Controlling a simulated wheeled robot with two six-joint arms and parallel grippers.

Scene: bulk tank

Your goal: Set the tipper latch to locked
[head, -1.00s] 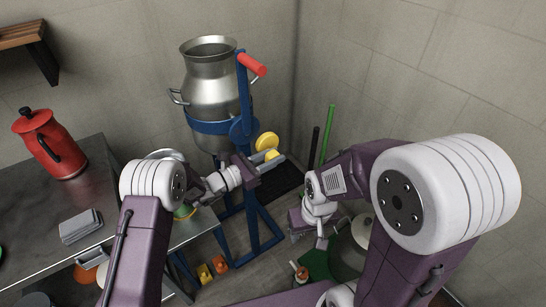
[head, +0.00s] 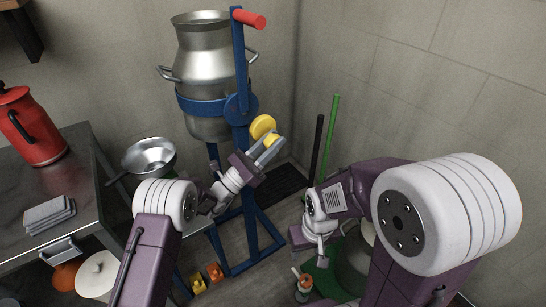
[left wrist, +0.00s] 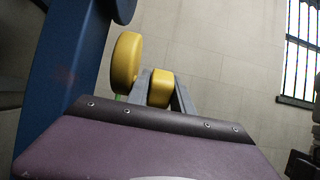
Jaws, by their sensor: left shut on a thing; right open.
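The tipper is a steel can (head: 208,75) held upright in a blue stand (head: 247,200) with a red-gripped lever (head: 248,18). Its latch shows as a yellow disc (head: 263,126) with a smaller yellow knob (head: 271,140), right of the blue post. My left gripper (head: 270,149) is shut on the small knob. In the left wrist view the knob (left wrist: 161,88) sits between the grey fingers, and the larger disc (left wrist: 126,62) is just left of them. My right gripper (head: 320,247) is open and hangs low at the right, away from the latch.
A metal counter (head: 85,195) with a red kettle (head: 33,126) is at the left, with a steel bowl (head: 150,155) by its end. A green pole (head: 330,135) and a dark pole (head: 316,145) lean near the corner. A pot (head: 355,262) stands low beneath my right arm.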

